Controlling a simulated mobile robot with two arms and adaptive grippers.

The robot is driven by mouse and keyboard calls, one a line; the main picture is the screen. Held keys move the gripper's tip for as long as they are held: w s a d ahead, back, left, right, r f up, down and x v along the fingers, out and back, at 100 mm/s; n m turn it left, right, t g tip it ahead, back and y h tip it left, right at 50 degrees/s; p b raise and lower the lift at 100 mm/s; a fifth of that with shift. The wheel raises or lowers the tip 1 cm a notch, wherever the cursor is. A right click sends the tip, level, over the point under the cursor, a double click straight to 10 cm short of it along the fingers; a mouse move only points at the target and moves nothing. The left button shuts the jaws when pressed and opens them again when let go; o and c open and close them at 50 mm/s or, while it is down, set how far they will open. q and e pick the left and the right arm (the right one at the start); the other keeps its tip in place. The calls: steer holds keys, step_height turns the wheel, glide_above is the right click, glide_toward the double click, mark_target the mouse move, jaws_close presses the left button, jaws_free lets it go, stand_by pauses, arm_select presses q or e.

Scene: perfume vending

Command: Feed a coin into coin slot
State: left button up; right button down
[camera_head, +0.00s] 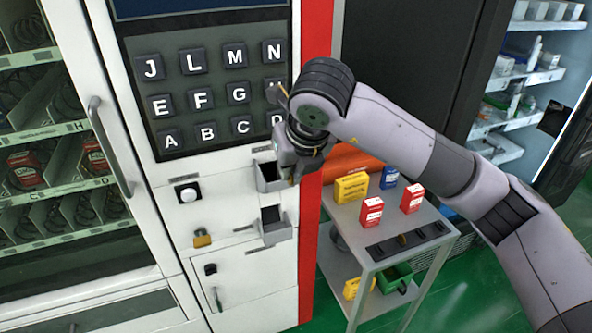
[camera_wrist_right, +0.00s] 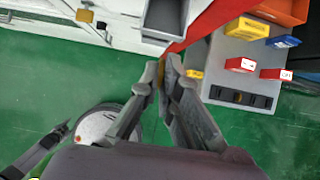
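My right gripper (camera_head: 294,180) hangs in front of the vending machine's panel, below the lettered keypad and beside the upper open grey box (camera_head: 270,178). In the right wrist view, its two fingers (camera_wrist_right: 163,70) are nearly together around a small gold-brown piece, apparently the coin (camera_wrist_right: 161,76), seen almost edge-on. The wrist view also shows a grey open box (camera_wrist_right: 165,18) just beyond the fingertips. A second open box (camera_head: 275,226) sits lower on the panel. I cannot tell which opening is the coin slot.
The keypad (camera_head: 205,97) is above the boxes. A padlock (camera_head: 202,238) and a round white button (camera_head: 188,194) are to their left. A grey cart (camera_head: 350,222) with red, yellow and blue boxes stands at the right, close under my right arm. Green floor (camera_head: 455,295) is open beyond it.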

steer(key=w+f, duration=0.1)
steer(key=w, duration=0.1)
steer(key=w+a+f, duration=0.1)
steer(key=w, duration=0.2)
steer(key=w+a+f, duration=0.1)
steer(key=w, duration=0.1)
steer(key=shift+w+a+f, duration=0.15)
steer(key=shift+f, duration=0.15)
steer(key=shift+w+a+f+b, duration=0.3)
steer(key=shift+w+f+b, duration=0.35)
steer(key=shift+w, duration=0.15)
steer(key=c, duration=1.7)
jaws_free()
